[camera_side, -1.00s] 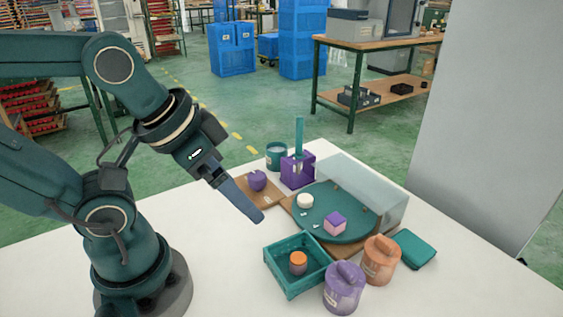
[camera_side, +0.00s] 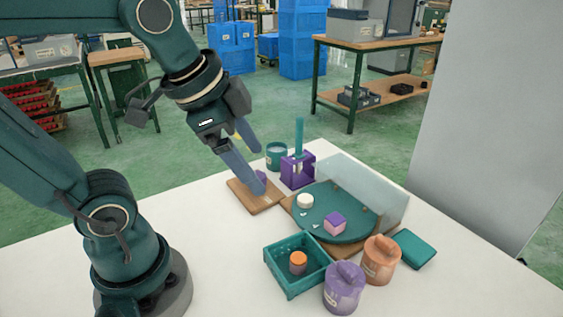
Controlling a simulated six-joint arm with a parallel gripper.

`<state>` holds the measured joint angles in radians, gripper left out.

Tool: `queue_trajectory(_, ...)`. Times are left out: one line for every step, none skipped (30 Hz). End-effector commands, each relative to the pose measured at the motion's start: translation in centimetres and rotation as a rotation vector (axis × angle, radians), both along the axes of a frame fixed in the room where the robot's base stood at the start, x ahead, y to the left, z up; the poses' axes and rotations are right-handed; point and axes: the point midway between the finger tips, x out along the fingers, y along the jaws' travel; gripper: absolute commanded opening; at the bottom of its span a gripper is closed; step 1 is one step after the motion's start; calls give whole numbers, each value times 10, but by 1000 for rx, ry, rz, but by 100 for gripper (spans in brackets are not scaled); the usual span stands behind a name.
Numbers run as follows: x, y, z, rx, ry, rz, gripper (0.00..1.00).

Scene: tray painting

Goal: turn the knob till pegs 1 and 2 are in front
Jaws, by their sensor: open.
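The purple knob (camera_side: 261,177) stands on a small wooden board (camera_side: 244,200) left of the turntable. My gripper (camera_side: 262,180) is open, its fingers pointing down at the knob. The near finger partly hides the knob; I cannot tell whether it touches it. The round green turntable (camera_side: 345,228) sits on a wooden base, its back part under a clear cover (camera_side: 370,185). A white round piece (camera_side: 305,201) and a purple and pink block (camera_side: 335,223) are on its front part. Small pale marks show on the disc, too small to read as peg numbers.
A purple holder (camera_side: 297,172) with a green upright stick and a green cup (camera_side: 276,155) stand behind the knob. In front are a green tray (camera_side: 290,282) with an orange-topped piece, a purple jar (camera_side: 343,290), an orange jar (camera_side: 380,262) and a green pad (camera_side: 414,249). The table's left is clear.

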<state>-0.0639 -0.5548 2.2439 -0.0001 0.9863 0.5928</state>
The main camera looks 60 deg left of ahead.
Motion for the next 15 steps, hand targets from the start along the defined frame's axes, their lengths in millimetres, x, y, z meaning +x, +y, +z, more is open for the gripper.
queue_trajectory(10, 6, 2, 30, 24, -37, 85)
queue_trajectory(16, 10, 3, 48, 38, -63, 85)
queue_trajectory(24, 15, 4, 70, 59, -97, 85)
queue_trajectory(30, 20, 4, 87, 76, -123, 85)
queue_trajectory(36, 25, 4, 102, 93, -147, 85)
queue_trajectory(44, 33, 2, 119, 117, -179, 85)
queue_trajectory(50, 38, 1, 132, 136, -203, 85)
queue_trajectory(56, 45, -2, 141, 156, -223, 85)
queue_trajectory(64, 54, -5, 152, 182, -250, 85)
queue_trajectory(69, 60, -8, 156, 201, -268, 85)
queue_trajectory(74, 67, -12, 161, 221, -284, 85)
queue_trajectory(81, 77, -18, 164, 246, -304, 85)
queue_trajectory(85, 85, -23, 163, 265, -316, 85)
queue_trajectory(89, 92, -28, 160, 283, -327, 85)
queue_trajectory(93, 103, -35, 155, 309, -337, 85)
